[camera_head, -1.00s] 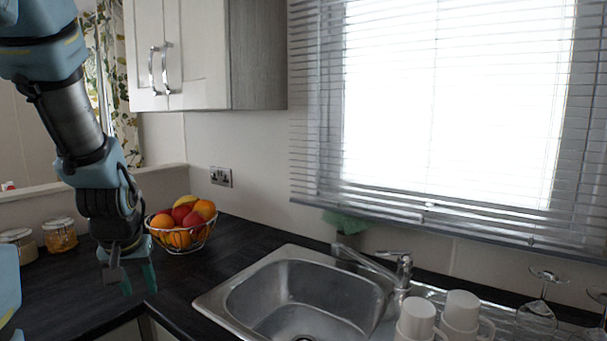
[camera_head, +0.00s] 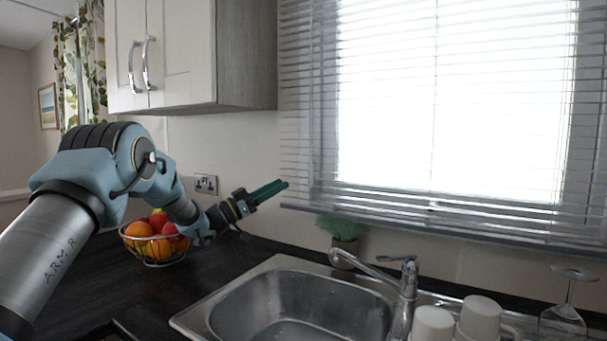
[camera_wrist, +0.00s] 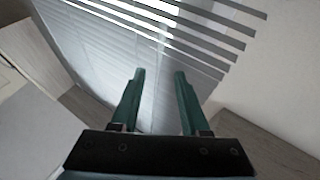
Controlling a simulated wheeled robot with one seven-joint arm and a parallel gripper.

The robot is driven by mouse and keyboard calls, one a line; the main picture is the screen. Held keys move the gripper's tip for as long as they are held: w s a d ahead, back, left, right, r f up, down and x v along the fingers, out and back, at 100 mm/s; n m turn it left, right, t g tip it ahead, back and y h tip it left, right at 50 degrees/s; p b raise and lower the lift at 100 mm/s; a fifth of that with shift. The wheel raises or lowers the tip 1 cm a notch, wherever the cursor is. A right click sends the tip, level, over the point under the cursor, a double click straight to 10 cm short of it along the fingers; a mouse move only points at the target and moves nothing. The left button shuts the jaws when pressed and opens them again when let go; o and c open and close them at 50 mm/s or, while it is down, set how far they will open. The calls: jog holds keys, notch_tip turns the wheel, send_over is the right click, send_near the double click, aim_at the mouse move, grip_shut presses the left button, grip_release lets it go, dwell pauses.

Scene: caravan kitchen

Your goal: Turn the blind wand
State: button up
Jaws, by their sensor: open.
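The window blind (camera_head: 300,110) has pale horizontal slats and hangs over the bright window, with its bottom rail above the sink. The blind (camera_wrist: 185,25) also fills the upper middle of the wrist view, seen at a tilt. I cannot clearly pick out the wand against the slats in either view. My gripper (camera_head: 284,184) has teal fingers and points right towards the blind's lower left edge. In the wrist view my gripper (camera_wrist: 160,74) is open, with its fingers apart and nothing clearly held between them.
A wire bowl of fruit (camera_head: 152,243) stands behind my forearm on the dark counter. A wall cupboard (camera_head: 190,55) hangs above left of my gripper. Below are the sink (camera_head: 235,312), the tap (camera_head: 405,285), a green plant (camera_head: 343,228), white mugs (camera_head: 433,325) and a glass (camera_head: 563,322).

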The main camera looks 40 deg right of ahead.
jog(key=p+x, duration=0.3)
jog(key=x, duration=0.7)
jog(key=shift+p, duration=0.4)
jog(key=shift+c, duration=0.3)
grip_shut()
jog(key=shift+a, duration=0.1)
